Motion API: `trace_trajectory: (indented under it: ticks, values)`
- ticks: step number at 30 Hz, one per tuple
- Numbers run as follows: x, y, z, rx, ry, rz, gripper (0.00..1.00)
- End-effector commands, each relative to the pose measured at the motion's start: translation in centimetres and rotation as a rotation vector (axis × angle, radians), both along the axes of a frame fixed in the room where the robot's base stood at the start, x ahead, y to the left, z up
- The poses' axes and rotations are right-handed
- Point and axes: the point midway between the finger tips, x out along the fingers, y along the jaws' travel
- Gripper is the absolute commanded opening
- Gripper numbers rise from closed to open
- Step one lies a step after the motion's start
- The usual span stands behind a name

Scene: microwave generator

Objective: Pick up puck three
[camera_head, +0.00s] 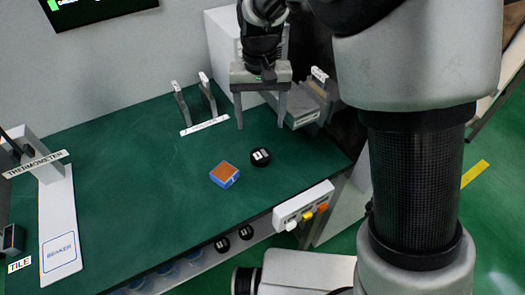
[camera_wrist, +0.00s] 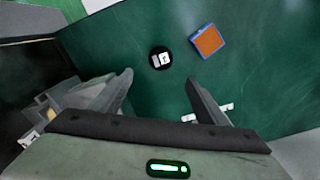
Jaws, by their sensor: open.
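A black round puck (camera_head: 260,157) with a white label on top lies on the green bench top; its number is too small to read. It also shows in the wrist view (camera_wrist: 159,58), just beyond the fingertips and roughly centred between them. My gripper (camera_head: 260,126) is open and empty above the bench, behind the puck in the head view. In the wrist view its two fingers (camera_wrist: 159,77) are spread wide, with bare green surface between them.
A blue block with an orange top (camera_head: 224,174) lies close to the puck. Two upright grey posts (camera_head: 194,104) stand behind, left of my gripper. A button panel (camera_head: 304,206) edges the bench front. Two black labelled discs (camera_head: 222,243) sit below the edge. The bench's left middle is clear.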

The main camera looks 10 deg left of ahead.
Motion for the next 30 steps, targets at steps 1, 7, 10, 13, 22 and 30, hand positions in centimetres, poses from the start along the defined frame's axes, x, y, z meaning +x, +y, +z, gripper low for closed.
trace_trajectory:
  ticks: [1, 7, 10, 13, 22, 30]
  values:
    - [-0.1, -0.1, -1.5, -0.003, 0.004, 0.000, 0.68]
    - [-0.1, 0.0, -5.5, -0.002, 0.002, 0.001, 0.68]
    - [-0.1, 0.0, -6.8, -0.001, 0.001, 0.002, 0.68]
    - [-0.1, 0.0, -7.4, 0.000, 0.001, 0.001, 0.68]
    - [-0.4, 0.0, -11.0, -0.002, 0.002, 0.001, 0.68]
    - [-0.3, 0.0, -12.7, 0.001, -0.002, 0.001, 0.68]
